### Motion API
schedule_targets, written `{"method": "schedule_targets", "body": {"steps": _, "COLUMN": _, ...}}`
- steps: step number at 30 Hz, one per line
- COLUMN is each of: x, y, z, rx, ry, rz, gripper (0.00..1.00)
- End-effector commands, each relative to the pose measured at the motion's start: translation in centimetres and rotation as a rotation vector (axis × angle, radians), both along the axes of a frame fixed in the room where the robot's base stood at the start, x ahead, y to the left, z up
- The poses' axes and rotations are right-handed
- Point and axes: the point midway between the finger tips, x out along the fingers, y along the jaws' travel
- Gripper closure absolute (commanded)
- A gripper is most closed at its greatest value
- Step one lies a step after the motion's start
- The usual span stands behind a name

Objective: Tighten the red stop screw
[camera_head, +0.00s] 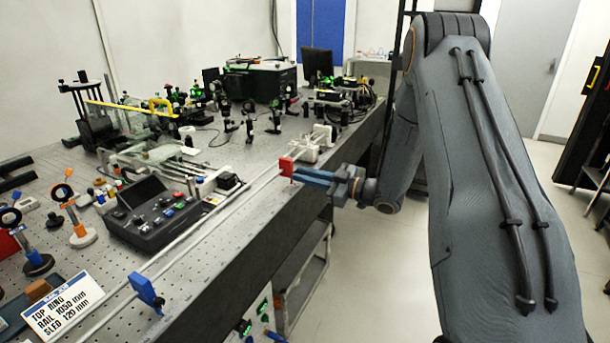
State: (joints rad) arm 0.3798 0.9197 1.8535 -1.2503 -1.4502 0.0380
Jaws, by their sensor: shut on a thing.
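The red stop (286,166) sits on the long thin rail (215,222) along the front edge of the perforated bench. My gripper (297,175) reaches in from the right, and its blue fingers are shut at the red stop. The screw itself is too small to make out apart from the red block, and the fingertips partly hide it. A blue stop (147,292) sits on the same rail, nearer to me and to the left.
A white sled (312,147) stands just behind the red stop. A black control box (152,212) stands left of the rail, and a printed sign (62,308) is at the near left. Optics mounts crowd the far bench. Open floor lies right of the bench.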

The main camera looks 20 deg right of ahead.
Motion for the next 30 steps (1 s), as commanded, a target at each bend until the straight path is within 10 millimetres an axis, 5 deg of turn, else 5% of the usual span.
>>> {"method": "schedule_targets", "body": {"steps": 22, "x": -0.03, "y": 0.0, "z": -0.08, "rx": 0.055, "ry": 0.064, "rz": 0.0, "gripper": 1.0}}
{"method": "schedule_targets", "body": {"steps": 23, "x": -0.03, "y": 0.0, "z": -0.08, "rx": 0.055, "ry": 0.064, "rz": 0.0, "gripper": 0.82}}
{"method": "schedule_targets", "body": {"steps": 25, "x": -0.03, "y": 0.0, "z": -0.08, "rx": 0.055, "ry": 0.064, "rz": 0.0, "gripper": 0.71}}
{"method": "schedule_targets", "body": {"steps": 30, "x": -0.01, "y": 0.0, "z": -0.04, "rx": 0.055, "ry": 0.064, "rz": 0.0, "gripper": 0.68}}
